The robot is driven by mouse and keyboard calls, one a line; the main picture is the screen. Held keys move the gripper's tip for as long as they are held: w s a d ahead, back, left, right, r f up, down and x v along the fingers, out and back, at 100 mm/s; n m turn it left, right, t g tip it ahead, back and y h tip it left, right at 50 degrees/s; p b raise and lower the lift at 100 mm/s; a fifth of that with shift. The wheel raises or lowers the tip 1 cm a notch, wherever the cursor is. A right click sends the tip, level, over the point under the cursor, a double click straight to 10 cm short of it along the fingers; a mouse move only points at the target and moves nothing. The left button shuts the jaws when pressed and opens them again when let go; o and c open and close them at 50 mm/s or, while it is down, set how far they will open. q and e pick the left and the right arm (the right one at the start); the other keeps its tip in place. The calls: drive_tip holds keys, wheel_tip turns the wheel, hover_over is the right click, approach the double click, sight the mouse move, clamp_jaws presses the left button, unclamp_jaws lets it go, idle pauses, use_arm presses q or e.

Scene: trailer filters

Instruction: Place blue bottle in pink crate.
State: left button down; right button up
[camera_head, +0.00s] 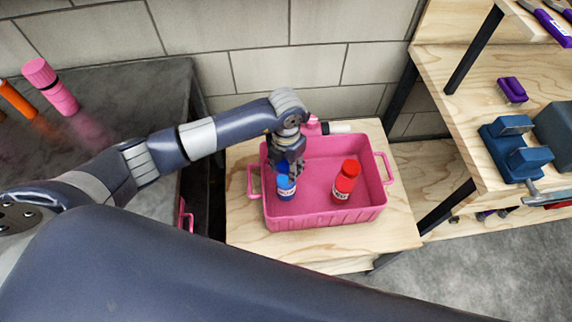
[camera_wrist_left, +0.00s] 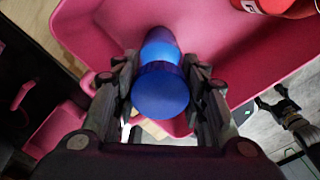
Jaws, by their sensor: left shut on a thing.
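The blue bottle (camera_head: 286,189) is upright in the left part of the pink crate (camera_head: 318,219), with its cap end up. My left gripper (camera_head: 287,168) comes down from above and is shut on the bottle's upper part. In the left wrist view the fingers (camera_wrist_left: 160,88) lie on both sides of the blue cap (camera_wrist_left: 160,92), with the pink crate (camera_wrist_left: 95,30) around it. I cannot tell whether the bottle's base touches the crate floor.
A red bottle (camera_head: 345,181) stands in the crate to the right of the blue one. The crate sits on a wooden table (camera_head: 245,240). A pink bottle (camera_head: 50,87) is on the dark surface at left. A shelf with a blue vise (camera_head: 515,150) is at right.

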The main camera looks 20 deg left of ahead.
use_arm(q)
drive_tip(key=shift+f, duration=0.1)
drive_tip(key=c, duration=1.1)
unclamp_jaws()
drive_tip(key=shift+o, duration=0.7)
use_arm(e)
drive_tip(key=shift+d+f, duration=0.1)
drive_tip(key=shift+d, duration=0.1)
drive_tip(key=shift+d, duration=0.1)
use_arm(q)
drive_tip(key=shift+r, duration=0.5)
wheel_tip(320, 180, up, 11)
drive_tip(key=shift+r+b, duration=0.2)
drive_tip(key=shift+b, duration=0.45)
use_arm(e)
drive_tip(key=shift+f, duration=0.5)
